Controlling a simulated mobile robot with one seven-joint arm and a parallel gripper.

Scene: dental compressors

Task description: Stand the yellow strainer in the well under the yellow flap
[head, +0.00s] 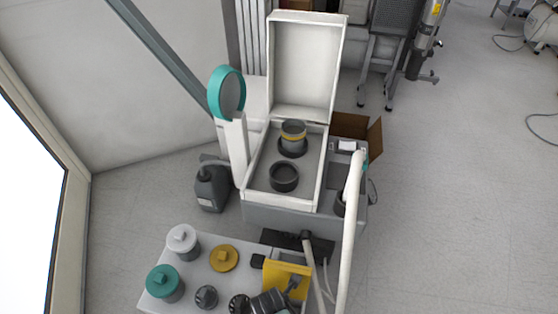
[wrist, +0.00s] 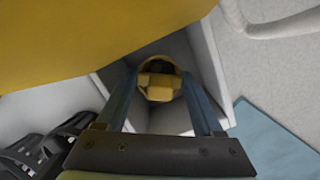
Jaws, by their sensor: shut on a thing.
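The yellow flap (head: 280,272) stands raised at the front of the white-topped unit in the head view. In the wrist view the flap (wrist: 90,35) fills the upper left, close to the camera. The yellow strainer (wrist: 160,88), with a blocky grip on top, is between the two fingers of my gripper (wrist: 158,78), which is shut on it. Pale walls of a square well (wrist: 207,70) surround the strainer and the fingertips. I cannot tell whether the strainer touches the well's floor. The strainer and well are hidden in the head view.
On the same top are a white cap (head: 182,241), a teal cap (head: 164,283), a yellow cap (head: 223,258) and dark knobs (head: 206,297). Behind stands a machine with its white lid (head: 305,65) open. A pale hose (head: 349,235) runs along the right. Open floor lies further right.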

